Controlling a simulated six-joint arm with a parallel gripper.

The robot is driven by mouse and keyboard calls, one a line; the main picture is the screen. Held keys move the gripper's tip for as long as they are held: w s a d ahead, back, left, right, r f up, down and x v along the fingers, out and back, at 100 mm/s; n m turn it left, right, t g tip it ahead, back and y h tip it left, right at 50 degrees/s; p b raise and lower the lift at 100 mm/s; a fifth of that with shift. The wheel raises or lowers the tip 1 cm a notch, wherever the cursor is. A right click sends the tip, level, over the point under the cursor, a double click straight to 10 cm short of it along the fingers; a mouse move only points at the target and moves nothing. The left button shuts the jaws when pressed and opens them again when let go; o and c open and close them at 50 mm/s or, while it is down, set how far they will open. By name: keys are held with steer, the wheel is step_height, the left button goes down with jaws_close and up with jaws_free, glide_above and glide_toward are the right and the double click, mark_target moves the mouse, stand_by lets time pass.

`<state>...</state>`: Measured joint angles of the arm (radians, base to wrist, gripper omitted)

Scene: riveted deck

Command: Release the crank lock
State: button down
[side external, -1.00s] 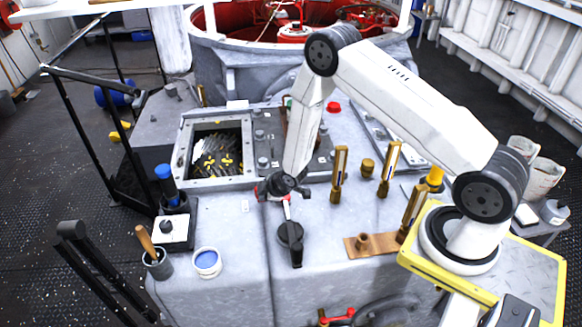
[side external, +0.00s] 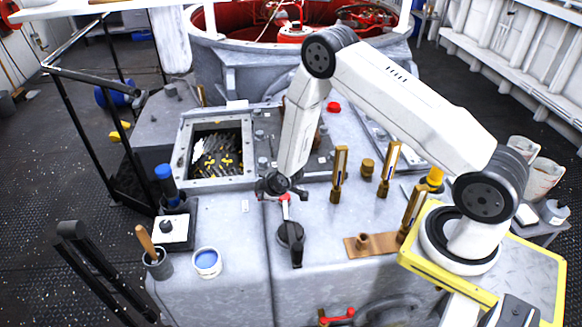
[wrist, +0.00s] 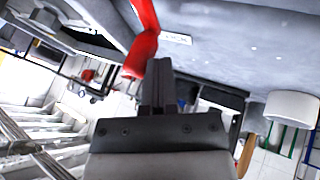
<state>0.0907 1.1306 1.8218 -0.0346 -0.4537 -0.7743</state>
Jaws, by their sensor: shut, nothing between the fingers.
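The crank lock has a dark round hub (side external: 290,234) on the grey deck housing, with a black arm pointing to the front. A pale lever with a red end (side external: 285,197) runs from the hub toward the back. My gripper (side external: 284,194) is low over this red end; the side view is too small to tell whether they touch. In the wrist view my gripper (wrist: 158,68) is shut with its fingers together and empty. The red handle (wrist: 143,45) is beside the fingertips, outside the jaws; contact is unclear. The hub is not clear in the wrist view.
An open framed hatch (side external: 218,145) lies behind and left. Brass upright posts (side external: 340,175) and a copper plate (side external: 370,245) stand to the right. A blue-topped cup (side external: 207,262) and a brush pot (side external: 157,264) are at front left. A red handle (side external: 337,316) is low in front.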

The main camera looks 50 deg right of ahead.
steer(key=shift+w+d+m+h, duration=0.3)
steer(key=shift+w+m+h, duration=0.3)
steer(key=shift+m, duration=0.4)
steer(key=shift+w+d, duration=0.55)
steer(key=shift+w, duration=0.05)
steer(key=shift+w+d, duration=0.65)
steer(key=shift+d, duration=0.35)
steer(key=shift+s+a, duration=0.1)
steer(key=shift+a, duration=0.6)
steer(key=a, duration=0.3)
steer(key=shift+s+r, duration=0.2)
steer(key=shift+s, duration=0.15)
steer(key=s+a+r, duration=0.3)
steer(key=s+r, duration=0.1)
steer(key=r, duration=0.3)
steer(key=shift+s+a+r, duration=0.2)
steer(key=shift+r, duration=0.1)
